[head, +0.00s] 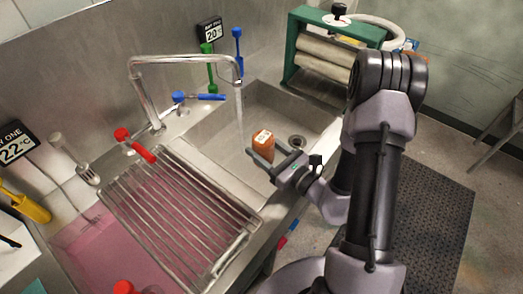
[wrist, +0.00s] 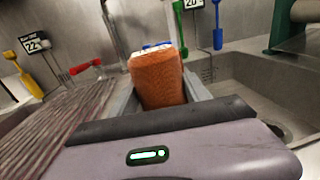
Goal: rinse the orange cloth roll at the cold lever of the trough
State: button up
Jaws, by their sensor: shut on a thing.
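The orange cloth roll (head: 263,142) is held upright in my gripper (head: 267,155) over the trough basin (head: 290,115). In the wrist view the roll (wrist: 158,80) stands between the two fingers, with a pale top end. The tap spout (head: 185,60) arches over the basin, and a thin pale stream of water (head: 240,120) falls from it. The stream passes just left of the roll in the head view; I cannot tell whether it touches it. The blue cold lever (head: 205,97) is at the tap's right and the red lever (head: 135,146) is at its left.
A wire rack (head: 180,215) lies over a pink bath left of the basin. A green-framed roller wringer (head: 325,55) stands at the back right. Green (head: 209,65) and blue (head: 238,50) tools hang on the back wall. A round drain (head: 297,142) shows in the basin floor.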

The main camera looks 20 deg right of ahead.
jog(key=w+d+r+h+b, duration=0.1)
jog(key=w+d+r+b, duration=0.15)
jog(key=w+d, duration=0.4)
jog(key=w+a+p, duration=0.2)
jog(key=w+a, duration=0.6)
jog(key=a, duration=0.2)
jog(key=shift+f+m+t, duration=0.25)
jog(key=shift+m+t, duration=0.05)
jog(key=shift+m, duration=0.1)
jog(key=shift+w+d, duration=0.1)
jog(key=shift+w, duration=0.05)
jog(key=shift+w+d+p, duration=0.25)
jog(key=shift+w+p, duration=0.05)
jog(key=shift+w, duration=0.05)
jog(key=shift+s, duration=0.1)
jog(key=shift+s+a, duration=0.3)
